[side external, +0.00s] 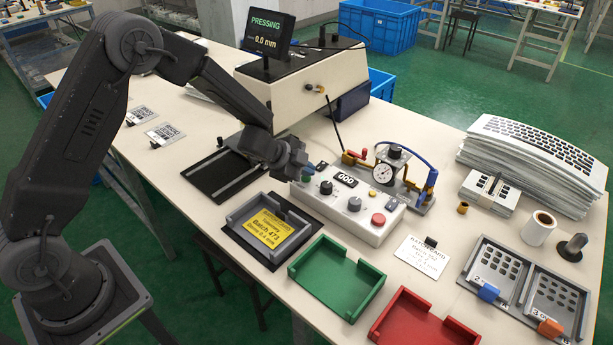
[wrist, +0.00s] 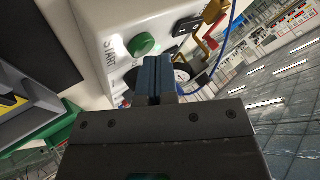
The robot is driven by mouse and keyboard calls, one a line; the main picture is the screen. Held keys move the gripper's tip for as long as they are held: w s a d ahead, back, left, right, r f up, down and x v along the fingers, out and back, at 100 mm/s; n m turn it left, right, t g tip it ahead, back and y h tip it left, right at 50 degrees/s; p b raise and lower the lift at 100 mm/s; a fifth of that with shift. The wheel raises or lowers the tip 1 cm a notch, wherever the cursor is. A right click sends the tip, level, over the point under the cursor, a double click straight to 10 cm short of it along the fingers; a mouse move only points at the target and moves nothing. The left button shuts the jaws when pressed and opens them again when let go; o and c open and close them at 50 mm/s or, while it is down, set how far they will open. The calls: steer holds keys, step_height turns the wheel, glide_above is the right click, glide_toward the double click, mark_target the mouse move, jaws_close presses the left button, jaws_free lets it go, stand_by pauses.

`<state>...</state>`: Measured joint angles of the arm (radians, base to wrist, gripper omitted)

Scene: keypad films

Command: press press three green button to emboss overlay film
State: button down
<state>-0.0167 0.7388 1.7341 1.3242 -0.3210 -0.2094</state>
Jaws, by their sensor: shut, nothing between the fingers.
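The white control box (side external: 350,203) stands mid-table with a counter (side external: 346,180) reading 000, dark knobs and a red button (side external: 378,219). Its green button (side external: 308,169) is at the box's left end. In the wrist view the green button (wrist: 143,45) shows beside the word START, just beyond my fingertips. My gripper (side external: 302,157) hangs over that end of the box, close to the green button. In the wrist view its blue fingers (wrist: 153,68) are shut together and empty. I cannot tell whether they touch the button.
A press unit with a screen (side external: 265,38) reading PRESSING 0.0 mm stands behind. A dial gauge (side external: 384,173) stands behind the box. A grey tray (side external: 268,225) with a yellow card, a green tray (side external: 337,277) and a red tray (side external: 424,318) lie in front. Keyboard sheets (side external: 535,150) are stacked right.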

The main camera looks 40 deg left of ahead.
mark_target(306, 179)
steer(key=shift+r, duration=0.25)
steer(key=shift+r, duration=0.1)
steer(key=shift+r, duration=2.95)
